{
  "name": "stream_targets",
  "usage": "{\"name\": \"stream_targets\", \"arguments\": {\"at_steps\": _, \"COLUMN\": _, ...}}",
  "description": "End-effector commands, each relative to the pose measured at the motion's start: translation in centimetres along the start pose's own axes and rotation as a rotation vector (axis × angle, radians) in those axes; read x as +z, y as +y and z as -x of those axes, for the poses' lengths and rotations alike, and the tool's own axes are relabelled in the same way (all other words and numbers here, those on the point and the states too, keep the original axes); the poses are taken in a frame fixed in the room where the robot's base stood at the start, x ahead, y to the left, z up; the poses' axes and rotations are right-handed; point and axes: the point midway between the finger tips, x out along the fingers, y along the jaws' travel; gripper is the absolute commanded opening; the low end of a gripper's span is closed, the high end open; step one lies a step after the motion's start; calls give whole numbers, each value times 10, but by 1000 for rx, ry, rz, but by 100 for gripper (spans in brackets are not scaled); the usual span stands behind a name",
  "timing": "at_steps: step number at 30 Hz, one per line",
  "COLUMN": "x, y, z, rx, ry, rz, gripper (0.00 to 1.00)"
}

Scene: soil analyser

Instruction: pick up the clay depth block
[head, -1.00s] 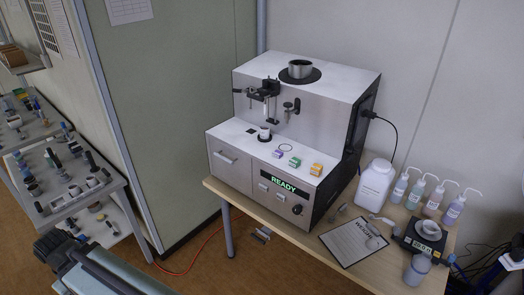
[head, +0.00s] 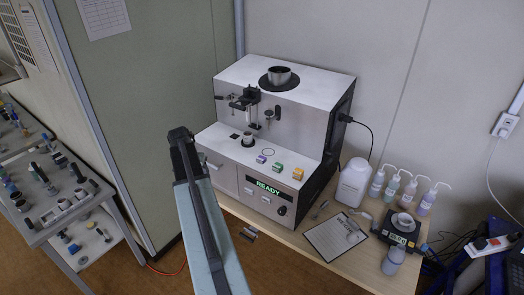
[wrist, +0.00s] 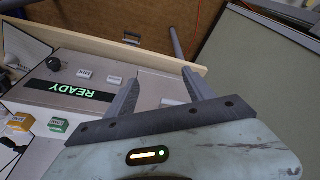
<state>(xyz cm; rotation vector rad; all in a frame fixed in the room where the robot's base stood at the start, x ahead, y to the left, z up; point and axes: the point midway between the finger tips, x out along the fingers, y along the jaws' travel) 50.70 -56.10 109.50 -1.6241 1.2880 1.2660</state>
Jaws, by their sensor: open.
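Three small coloured blocks stand in a row on the analyser's front ledge: a purple block (head: 261,159), a green block (head: 277,167) and an orange block (head: 298,174). I cannot read which one is the clay block. In the wrist view the orange block (wrist: 20,121) and the green block (wrist: 58,125) show at the lower left, with the purple one not visible. My gripper (wrist: 160,77) is open and empty, its fingers pointing over the analyser's front panel, to the right of these blocks. In the head view my arm rises left of the analyser.
The analyser (head: 230,165) stands on a wooden table, its green READY display (head: 269,188) lit. A clipboard (head: 335,240), white jug (head: 354,183), several wash bottles and a scale (head: 398,231) stand to the right.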

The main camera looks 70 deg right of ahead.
Motion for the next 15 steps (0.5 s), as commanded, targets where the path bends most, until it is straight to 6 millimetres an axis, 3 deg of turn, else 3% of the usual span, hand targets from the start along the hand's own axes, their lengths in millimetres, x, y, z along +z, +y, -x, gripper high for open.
{"name": "stream_targets", "arguments": {"at_steps": 1, "x": -46, "y": 49, "z": 6, "rx": 27, "ry": 18, "rz": -111, "gripper": 62}}
{"name": "stream_targets", "arguments": {"at_steps": 3, "x": -86, "y": 110, "z": 3, "rx": 57, "ry": 46, "rz": -241, "gripper": 62}}
{"name": "stream_targets", "arguments": {"at_steps": 6, "x": -120, "y": 178, "z": 0, "rx": 89, "ry": 76, "rz": -372, "gripper": 62}}
{"name": "stream_targets", "arguments": {"at_steps": 10, "x": -136, "y": 220, "z": -2, "rx": 109, "ry": 93, "rz": -451, "gripper": 62}}
{"name": "stream_targets", "arguments": {"at_steps": 15, "x": -137, "y": 225, "z": -7, "rx": 112, "ry": 97, "rz": -462, "gripper": 62}}
